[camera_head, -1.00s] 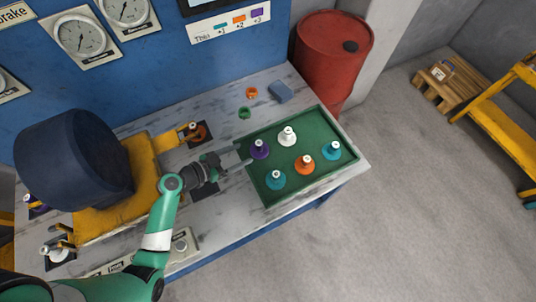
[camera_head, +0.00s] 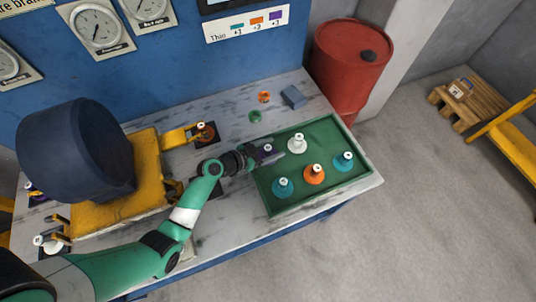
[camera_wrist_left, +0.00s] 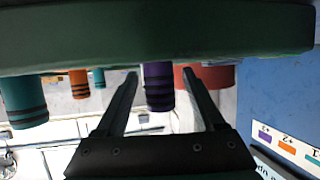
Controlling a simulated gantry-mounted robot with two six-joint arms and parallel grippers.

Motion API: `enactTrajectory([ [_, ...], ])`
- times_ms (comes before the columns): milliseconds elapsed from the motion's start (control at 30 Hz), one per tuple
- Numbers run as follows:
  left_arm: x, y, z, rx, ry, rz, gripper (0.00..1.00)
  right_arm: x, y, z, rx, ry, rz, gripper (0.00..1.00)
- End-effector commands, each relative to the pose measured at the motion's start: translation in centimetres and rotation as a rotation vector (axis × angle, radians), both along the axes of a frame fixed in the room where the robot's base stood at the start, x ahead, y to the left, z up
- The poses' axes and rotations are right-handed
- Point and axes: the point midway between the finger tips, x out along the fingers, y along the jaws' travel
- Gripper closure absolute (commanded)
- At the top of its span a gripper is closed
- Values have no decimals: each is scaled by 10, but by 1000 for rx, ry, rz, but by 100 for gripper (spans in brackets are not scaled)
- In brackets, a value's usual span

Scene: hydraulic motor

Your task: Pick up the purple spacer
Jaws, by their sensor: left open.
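The purple spacer (camera_head: 267,148) stands at the left back of the green tray (camera_head: 330,177), partly hidden by my gripper in the head view. My left gripper (camera_head: 268,154) reaches in from the left at the spacer and is open. In the left wrist view, which looks upside down, the purple spacer (camera_wrist_left: 158,86) stands between the two spread fingers (camera_wrist_left: 160,82) of my left gripper, with a gap on each side. My right gripper is not in view.
A white spacer (camera_head: 297,143), an orange one (camera_head: 314,174) and two teal ones (camera_head: 283,187) (camera_head: 343,161) share the tray. Small orange (camera_head: 264,97) and green (camera_head: 255,116) rings and a blue-grey block (camera_head: 293,97) lie behind it. The yellow motor fixture (camera_head: 120,200) stands left.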

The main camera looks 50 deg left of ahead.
Motion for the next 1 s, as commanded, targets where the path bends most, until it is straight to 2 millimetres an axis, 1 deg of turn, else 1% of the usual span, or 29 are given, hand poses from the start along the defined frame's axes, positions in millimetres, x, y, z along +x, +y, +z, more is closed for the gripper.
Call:
enactTrajectory([
  [33, 6, -1, -5, 1, -1, 0, 30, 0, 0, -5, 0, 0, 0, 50],
  [100, 10, -2, -6, 0, 0, 0, 30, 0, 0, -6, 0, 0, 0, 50],
  [300, 11, -2, -5, -1, 0, 1, 30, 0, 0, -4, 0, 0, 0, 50],
  [367, 11, -2, -5, -1, 0, 1, 38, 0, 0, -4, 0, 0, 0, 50],
  [400, 11, -2, -5, -1, 0, 1, 46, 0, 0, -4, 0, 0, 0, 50],
  [467, 11, -2, -5, -1, 0, 1, 56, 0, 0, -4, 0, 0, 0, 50],
  [500, 11, -2, -5, -1, 0, 1, 64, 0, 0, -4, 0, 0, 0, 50],
  [567, 11, -2, -5, -1, 0, 1, 74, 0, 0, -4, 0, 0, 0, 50],
  [700, 11, -1, -5, -1, 0, 1, 100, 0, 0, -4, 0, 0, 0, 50],
  [1000, 11, -1, -4, 0, -1, 2, 100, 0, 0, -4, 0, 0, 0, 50],
])
